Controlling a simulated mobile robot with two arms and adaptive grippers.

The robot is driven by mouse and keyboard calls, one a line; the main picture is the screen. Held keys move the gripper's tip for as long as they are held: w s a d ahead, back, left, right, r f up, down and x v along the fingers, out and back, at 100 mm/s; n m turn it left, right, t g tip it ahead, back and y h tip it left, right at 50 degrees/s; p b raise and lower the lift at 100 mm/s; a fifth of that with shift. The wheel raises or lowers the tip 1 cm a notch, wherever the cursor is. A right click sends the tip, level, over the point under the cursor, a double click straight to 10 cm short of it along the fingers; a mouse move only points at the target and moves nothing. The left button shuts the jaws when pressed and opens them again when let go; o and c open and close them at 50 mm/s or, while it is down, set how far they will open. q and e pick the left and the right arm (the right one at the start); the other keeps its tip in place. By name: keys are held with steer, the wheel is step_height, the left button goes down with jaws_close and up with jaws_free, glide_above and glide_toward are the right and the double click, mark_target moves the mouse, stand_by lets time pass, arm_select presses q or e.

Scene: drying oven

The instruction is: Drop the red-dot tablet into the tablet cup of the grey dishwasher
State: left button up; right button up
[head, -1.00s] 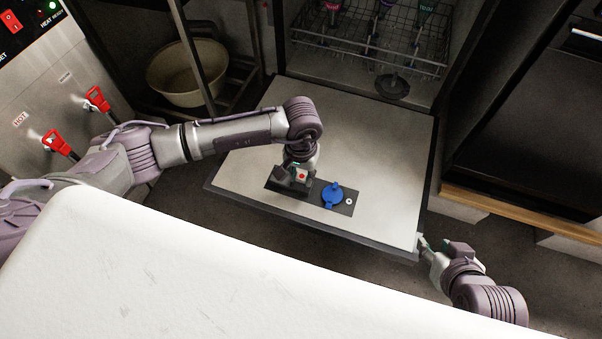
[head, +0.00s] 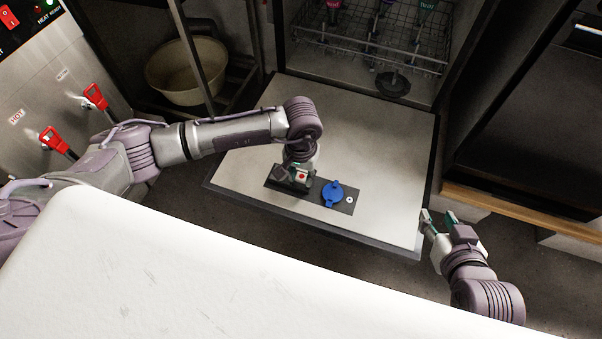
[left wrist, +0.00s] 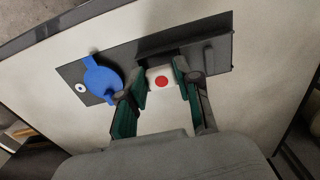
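The white tablet with a red dot (head: 302,176) is between the fingertips of my left gripper (head: 300,180). In the left wrist view the left gripper (left wrist: 162,88) is shut on the tablet (left wrist: 161,80), with a fingertip on each side. The tablet is at the near edge of the dark recessed tablet cup (left wrist: 180,42) in the grey dishwasher's open door (head: 375,140); I cannot tell if it touches the cup floor. In the head view my arm partly hides the cup. My right gripper (head: 438,218) is open and empty by the door's right front corner.
A blue cap (head: 333,193) sits beside the cup on the same dark panel. Behind the door is a wire rack (head: 370,45). A white counter (head: 200,270) fills the foreground. A beige basin (head: 188,72) and red-handled taps (head: 57,142) are at left.

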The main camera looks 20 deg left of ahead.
arm_select(q)
steer(key=o, duration=0.4)
steer(key=shift+o, duration=0.2)
step_height(320, 180, up, 12)
stand_by(0.9)
